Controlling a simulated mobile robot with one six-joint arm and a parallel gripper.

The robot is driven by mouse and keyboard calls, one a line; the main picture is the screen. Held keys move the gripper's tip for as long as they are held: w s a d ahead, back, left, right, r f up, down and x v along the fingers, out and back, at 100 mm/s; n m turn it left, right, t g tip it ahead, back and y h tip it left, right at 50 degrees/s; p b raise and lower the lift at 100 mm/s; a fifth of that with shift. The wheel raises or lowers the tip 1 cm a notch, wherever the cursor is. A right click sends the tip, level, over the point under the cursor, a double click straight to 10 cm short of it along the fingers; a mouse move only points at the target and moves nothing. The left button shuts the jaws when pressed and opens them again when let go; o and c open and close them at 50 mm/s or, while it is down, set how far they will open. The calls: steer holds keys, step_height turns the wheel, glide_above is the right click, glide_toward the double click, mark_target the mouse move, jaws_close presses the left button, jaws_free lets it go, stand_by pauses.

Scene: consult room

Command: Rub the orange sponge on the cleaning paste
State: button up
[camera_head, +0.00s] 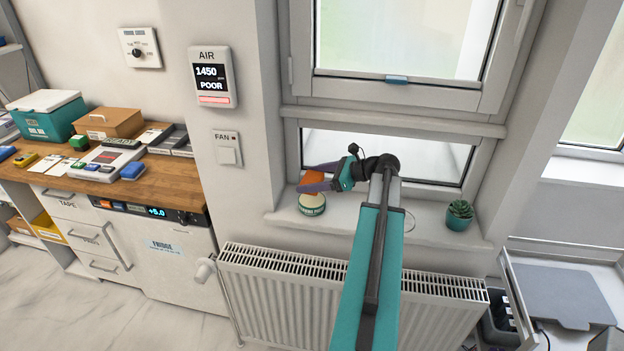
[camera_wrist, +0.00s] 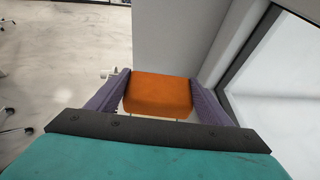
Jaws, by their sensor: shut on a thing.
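The orange sponge (camera_wrist: 158,95) is held between the two purple fingers of my gripper (camera_wrist: 157,98) in the wrist view. In the head view the sponge (camera_head: 313,180) shows as a small orange patch at the fingertips of my gripper (camera_head: 318,182). The cleaning paste (camera_head: 311,204) is a round pale tub with a green label band on the windowsill. The sponge is directly above the tub in the head view. I cannot tell whether it touches the paste. The top of the tub is partly hidden by the sponge and fingers.
The windowsill (camera_head: 285,219) runs below the window, with a small succulent in a teal pot (camera_head: 459,215) at its right. A white radiator (camera_head: 300,290) is below the sill. A wooden counter (camera_head: 178,178) with boxes is at the left. The wall edge is close to the sponge's left.

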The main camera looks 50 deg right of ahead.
mark_target(312, 199)
steer(key=shift+f+b, duration=1.75)
steer(key=shift+f, duration=0.4)
steer(key=shift+f, duration=0.55)
stand_by(0.5)
steer(key=shift+r, duration=0.15)
steer(key=shift+r+p, duration=3)
steer(key=shift+r, duration=0.4)
